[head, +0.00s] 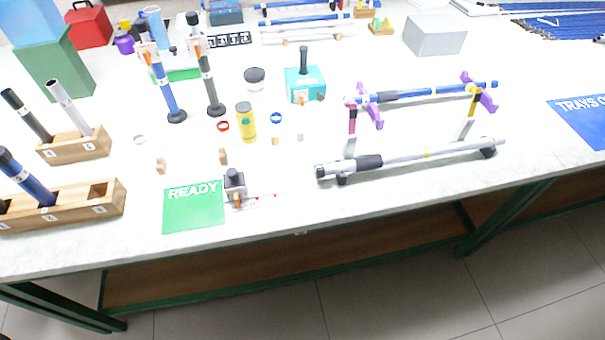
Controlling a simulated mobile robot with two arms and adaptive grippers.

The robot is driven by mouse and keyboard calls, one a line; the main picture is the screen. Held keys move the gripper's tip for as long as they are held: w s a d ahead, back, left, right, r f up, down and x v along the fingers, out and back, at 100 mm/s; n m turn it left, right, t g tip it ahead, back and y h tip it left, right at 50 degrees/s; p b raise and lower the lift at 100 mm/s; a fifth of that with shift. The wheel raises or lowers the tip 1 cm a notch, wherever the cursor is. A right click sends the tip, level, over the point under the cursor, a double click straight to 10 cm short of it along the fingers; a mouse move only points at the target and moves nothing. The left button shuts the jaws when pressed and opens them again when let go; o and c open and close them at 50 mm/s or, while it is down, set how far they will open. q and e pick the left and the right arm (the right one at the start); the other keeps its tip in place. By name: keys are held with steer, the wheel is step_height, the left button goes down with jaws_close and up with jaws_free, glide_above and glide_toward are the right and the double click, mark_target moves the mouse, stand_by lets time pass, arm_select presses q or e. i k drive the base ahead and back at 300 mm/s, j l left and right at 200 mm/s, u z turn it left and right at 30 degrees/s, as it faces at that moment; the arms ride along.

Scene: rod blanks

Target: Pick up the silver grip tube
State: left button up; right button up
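A silver tube (68,107) with a dark end ring leans in a small wooden block (78,149) at the left of the bench. The silver tube's lower end is hidden in the block. Neither of my grippers shows in the head view.
A longer wooden block (95,206) in front holds a dark blue tube (27,177). A green READY mat (194,214) lies near the front edge. A silver rod (425,154) with a black grip lies across a stand on the right. A green box (58,68) stands behind.

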mark_target(342, 168)
steer(key=i+l+u, duration=0.25)
steer(key=l, duration=0.45)
steer(key=l+u, duration=0.25)
steer(key=l, duration=0.45)
